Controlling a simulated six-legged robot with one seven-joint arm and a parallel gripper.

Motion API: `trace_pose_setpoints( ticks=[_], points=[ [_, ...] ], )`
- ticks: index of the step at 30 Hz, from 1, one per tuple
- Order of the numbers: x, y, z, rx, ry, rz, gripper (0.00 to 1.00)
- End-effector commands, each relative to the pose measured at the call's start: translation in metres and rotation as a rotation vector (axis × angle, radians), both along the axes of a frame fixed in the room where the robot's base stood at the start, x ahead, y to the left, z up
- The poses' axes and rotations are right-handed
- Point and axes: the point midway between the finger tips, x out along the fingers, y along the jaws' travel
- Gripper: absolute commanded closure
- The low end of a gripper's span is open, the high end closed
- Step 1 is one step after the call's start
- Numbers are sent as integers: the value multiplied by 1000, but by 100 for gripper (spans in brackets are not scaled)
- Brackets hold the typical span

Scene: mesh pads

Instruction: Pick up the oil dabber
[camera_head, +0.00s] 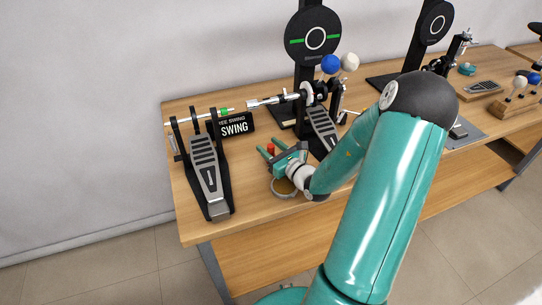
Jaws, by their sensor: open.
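A small red-topped item (270,148), which looks like the oil dabber, stands on the wooden table between the two pedals. Its lower part is hidden by my gripper. My gripper (273,151) is low over the table with its two teal fingers spread. The red top shows in the gap between the fingertips, and I cannot tell whether either finger touches it.
A drum pedal (208,170) stands left, with a black SWING sign (235,126) behind it. A second pedal (322,125) with blue and white beaters is close on the right. A round dish (284,193) lies below my wrist, near the table's front edge.

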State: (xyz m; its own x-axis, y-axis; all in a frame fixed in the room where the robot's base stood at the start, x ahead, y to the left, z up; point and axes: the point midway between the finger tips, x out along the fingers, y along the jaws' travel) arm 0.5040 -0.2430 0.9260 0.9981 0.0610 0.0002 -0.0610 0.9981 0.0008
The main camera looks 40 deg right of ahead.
Motion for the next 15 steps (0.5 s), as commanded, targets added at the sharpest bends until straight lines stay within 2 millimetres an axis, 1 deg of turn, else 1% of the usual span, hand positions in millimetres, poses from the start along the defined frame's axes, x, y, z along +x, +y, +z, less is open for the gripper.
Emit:
trace_pose_setpoints(
  ticks=[4,5,6,11,12,15],
  points=[
    [0,0,0,0,0,-1,55],
    [0,0,0,0,0,0,59],
    [-1,0,0,0,0,0,66],
    [-1,0,0,0,0,0,98],
    [-1,0,0,0,0,0,100],
    [-1,0,0,0,0,0,100]
  ],
)
